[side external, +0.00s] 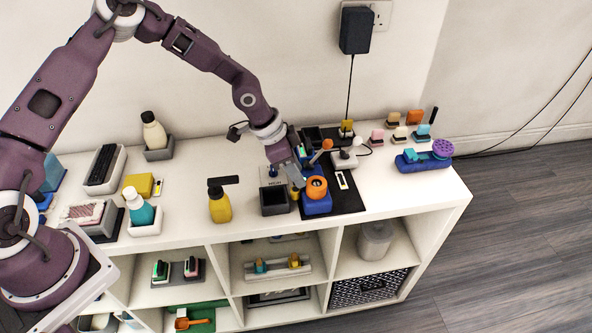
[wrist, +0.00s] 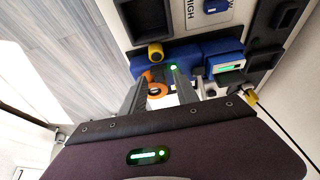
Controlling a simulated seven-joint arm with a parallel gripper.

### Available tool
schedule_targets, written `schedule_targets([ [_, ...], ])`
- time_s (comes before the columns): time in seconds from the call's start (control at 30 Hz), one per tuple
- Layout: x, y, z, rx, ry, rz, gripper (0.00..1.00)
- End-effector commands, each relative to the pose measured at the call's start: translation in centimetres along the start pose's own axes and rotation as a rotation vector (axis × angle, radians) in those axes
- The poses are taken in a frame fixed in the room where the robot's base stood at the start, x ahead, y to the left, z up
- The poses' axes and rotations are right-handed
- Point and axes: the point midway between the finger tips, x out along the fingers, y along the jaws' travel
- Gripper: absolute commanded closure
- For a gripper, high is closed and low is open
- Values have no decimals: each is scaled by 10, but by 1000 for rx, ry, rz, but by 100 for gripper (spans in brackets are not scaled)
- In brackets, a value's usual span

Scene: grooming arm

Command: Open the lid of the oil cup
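An orange round piece with a dark round centre (side external: 317,187) sits on a blue block (side external: 317,207) on the black mat. It also shows in the wrist view (wrist: 157,88), between my fingers and nearer the left one. I take this as the oil cup, but I cannot tell its lid apart. My gripper (side external: 297,181) points down just left of the orange piece. In the wrist view its two fingers (wrist: 161,77) are spread apart with nothing visibly gripped. I cannot tell if a finger touches the orange piece.
A dark square cup (side external: 274,201) stands left of the mat (side external: 347,199), and a yellow pump bottle (side external: 219,205) further left. Behind are a grey device (side external: 344,160) and an orange-tipped lever (side external: 326,145). A blue item with a purple disc (side external: 425,162) lies right. The shelf's front edge is close.

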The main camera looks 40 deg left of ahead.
Motion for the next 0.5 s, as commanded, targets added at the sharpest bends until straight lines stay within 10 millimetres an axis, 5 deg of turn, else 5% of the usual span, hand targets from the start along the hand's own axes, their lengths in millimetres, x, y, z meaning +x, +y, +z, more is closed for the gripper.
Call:
schedule_targets([
  [0.23,2,0,0,0,-1,0,66],
  [0.4,1,0,0,1,-1,0,99],
  [0.5,1,0,0,0,-1,0,100],
])
